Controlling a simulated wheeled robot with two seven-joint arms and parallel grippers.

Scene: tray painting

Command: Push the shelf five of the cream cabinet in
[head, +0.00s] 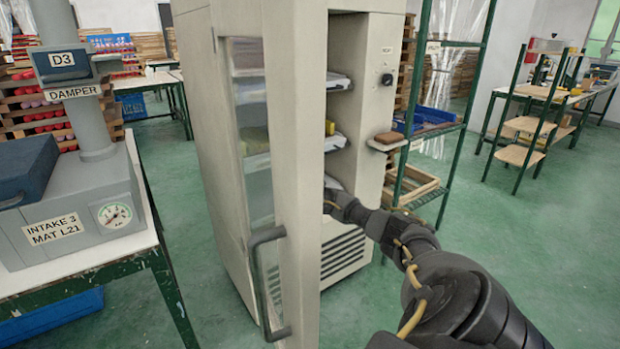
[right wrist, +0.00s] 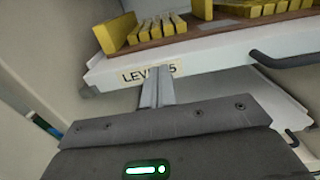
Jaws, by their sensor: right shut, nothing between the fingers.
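The cream cabinet (head: 222,130) stands in the middle of the head view with its door (head: 300,150) open toward me. In the right wrist view, a white shelf (right wrist: 215,52) has a pale label, partly covered, with "LEV" and "5" readable. It carries a brown board with several yellow blocks (right wrist: 120,33). My right gripper (right wrist: 157,75) is shut and empty, its fingers over the label at the shelf's front edge; I cannot tell whether they touch it. In the head view my right arm reaches into the cabinet and the door hides the gripper. My left gripper is out of view.
Another shelf (right wrist: 268,92) with a dark handle lies below the labelled one. A small ledge with a brown block (head: 388,137) juts out right of the cabinet opening. A green rack (head: 440,130) stands to the right, and a grey machine (head: 75,200) on a table to the left.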

